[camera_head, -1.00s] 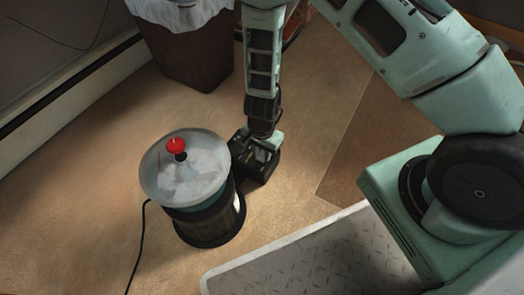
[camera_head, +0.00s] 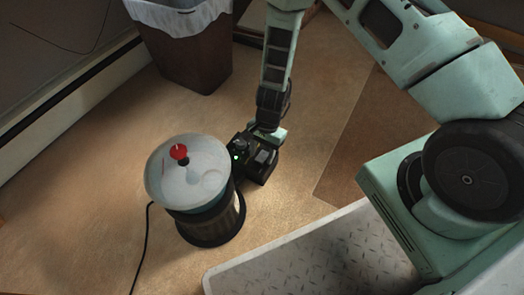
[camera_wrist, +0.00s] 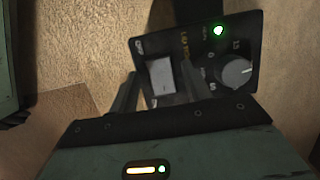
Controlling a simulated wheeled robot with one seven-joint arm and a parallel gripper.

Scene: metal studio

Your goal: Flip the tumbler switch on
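The tumbler switch (camera_wrist: 161,76) is a pale square rocker on a black control panel (camera_wrist: 150,45) in the wrist view. A green light (camera_wrist: 218,30) glows on the panel, to the right of the switch. The panel belongs to a black box (camera_head: 262,171) at the right side of a drum-shaped device (camera_head: 205,215) in the head view. My gripper (camera_wrist: 157,75) is open, with its dark fingers on either side of the switch and nothing held between them. Contact with the switch cannot be told. In the head view, my fingertips are hard to make out against the box.
A round dial (camera_wrist: 236,73) sits right of the switch. The drum has a pale lid (camera_head: 160,178) with a red knob (camera_head: 179,152). A black cord (camera_head: 146,240) trails from it. A dark lined bin (camera_head: 190,60) stands behind. Open carpet lies at left.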

